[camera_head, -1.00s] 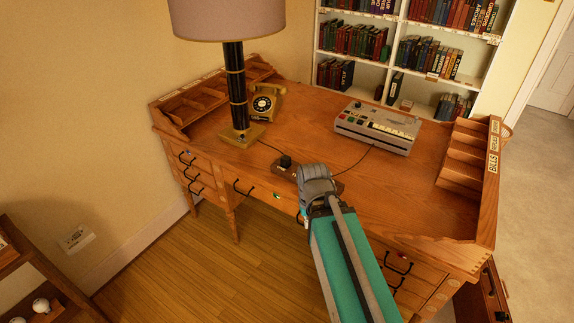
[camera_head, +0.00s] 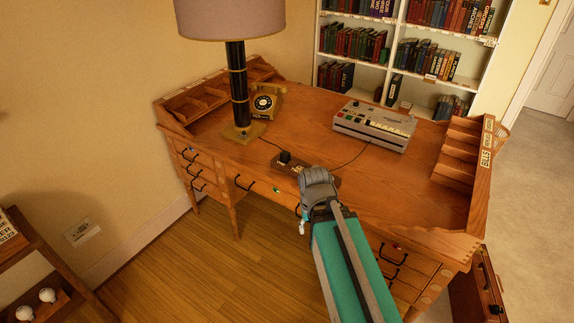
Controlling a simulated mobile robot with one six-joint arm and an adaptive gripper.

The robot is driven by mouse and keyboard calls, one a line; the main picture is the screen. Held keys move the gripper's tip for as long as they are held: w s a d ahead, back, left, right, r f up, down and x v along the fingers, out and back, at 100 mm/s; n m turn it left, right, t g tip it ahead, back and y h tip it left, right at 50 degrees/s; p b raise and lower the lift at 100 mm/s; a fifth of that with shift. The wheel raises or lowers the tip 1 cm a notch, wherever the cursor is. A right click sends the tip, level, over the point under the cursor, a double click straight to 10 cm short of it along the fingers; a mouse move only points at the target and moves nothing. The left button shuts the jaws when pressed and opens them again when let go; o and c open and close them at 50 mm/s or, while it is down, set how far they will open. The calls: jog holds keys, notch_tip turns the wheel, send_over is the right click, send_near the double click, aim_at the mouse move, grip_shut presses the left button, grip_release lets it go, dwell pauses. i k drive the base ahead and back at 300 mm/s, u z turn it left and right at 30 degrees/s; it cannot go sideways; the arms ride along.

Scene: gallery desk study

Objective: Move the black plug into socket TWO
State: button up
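The black plug (camera_head: 285,157) stands upright at the left end of a dark brown socket strip (camera_head: 279,167) near the desk's front edge. A cord runs from there toward the lamp. The strip's right part is hidden behind my gripper (camera_head: 314,176), and its markings are too small to read, so I cannot tell which socket is TWO. A second cord runs from the strip's right side to the grey machine. My gripper is over the front edge of the desk, just right of the plug and apart from it. Its fingers are hidden from this side.
Pigeonhole racks stand at both desk ends. The desktop right of my gripper is clear. A bookshelf (camera_head: 405,40) stands behind.

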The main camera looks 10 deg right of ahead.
aim_at(292, 169)
jog(key=k, duration=1.15)
jog(key=z, duration=0.2)
jog(key=i, duration=0.4)
jog(key=z, duration=0.55)
jog(key=i, duration=1.45)
jog(key=u, duration=0.6)
